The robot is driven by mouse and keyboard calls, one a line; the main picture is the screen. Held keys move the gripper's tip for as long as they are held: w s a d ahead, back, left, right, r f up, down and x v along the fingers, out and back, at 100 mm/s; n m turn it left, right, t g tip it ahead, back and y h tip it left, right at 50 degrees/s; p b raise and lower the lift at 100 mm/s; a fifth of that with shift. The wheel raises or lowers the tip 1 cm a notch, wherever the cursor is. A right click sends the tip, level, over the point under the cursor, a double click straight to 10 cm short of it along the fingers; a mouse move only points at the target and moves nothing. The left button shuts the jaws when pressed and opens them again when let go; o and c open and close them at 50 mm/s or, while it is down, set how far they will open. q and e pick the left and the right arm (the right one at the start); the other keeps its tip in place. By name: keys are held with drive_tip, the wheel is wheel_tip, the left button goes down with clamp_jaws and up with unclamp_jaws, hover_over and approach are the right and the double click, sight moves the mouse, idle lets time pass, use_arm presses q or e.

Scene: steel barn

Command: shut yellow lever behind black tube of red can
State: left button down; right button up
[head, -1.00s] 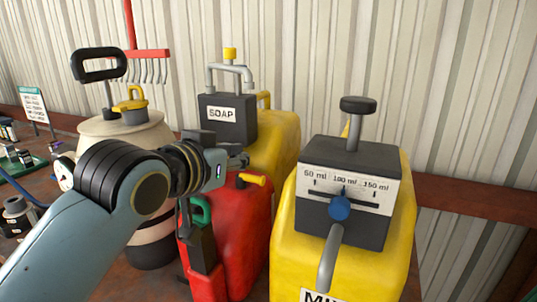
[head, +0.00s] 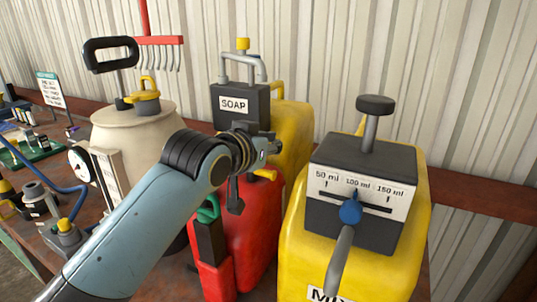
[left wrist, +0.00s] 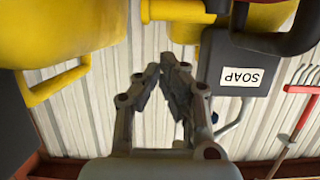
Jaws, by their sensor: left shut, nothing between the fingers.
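The red can (head: 252,235) stands between the pale keg and the yellow MIX can. Its yellow lever (head: 266,174) shows at its top, just below my left gripper (head: 272,147); it also seems to be the yellow bar (left wrist: 178,11) at the top of the left wrist view. A black curved tube (left wrist: 292,38) crosses the upper right of that view, beside a strip of red. My left gripper (left wrist: 166,72) is shut and empty, with its fingertips together and apart from the lever. A dark piece hangs below my wrist; I cannot tell what it belongs to. My right gripper is out of view.
The yellow SOAP can (head: 292,130) with its dark block (head: 240,105) stands behind. The yellow MIX can (head: 300,255) with a grey spout is close at right. The pale keg (head: 125,130) is at left. A red rake (head: 160,41) hangs against the wall.

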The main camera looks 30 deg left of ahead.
use_arm(q)
drive_tip(key=x, duration=0.2)
drive_tip(key=shift+w+f+p, duration=0.2)
drive_tip(key=shift+f+p, duration=0.15)
drive_tip(key=shift+p, duration=0.05)
drive_tip(key=s, duration=0.1)
drive_tip(key=s+f+p, duration=0.1)
drive_tip(key=s, duration=0.1)
drive_tip(key=shift+f, duration=0.2)
drive_tip(key=shift+s, duration=0.1)
drive_tip(key=shift+f, duration=0.2)
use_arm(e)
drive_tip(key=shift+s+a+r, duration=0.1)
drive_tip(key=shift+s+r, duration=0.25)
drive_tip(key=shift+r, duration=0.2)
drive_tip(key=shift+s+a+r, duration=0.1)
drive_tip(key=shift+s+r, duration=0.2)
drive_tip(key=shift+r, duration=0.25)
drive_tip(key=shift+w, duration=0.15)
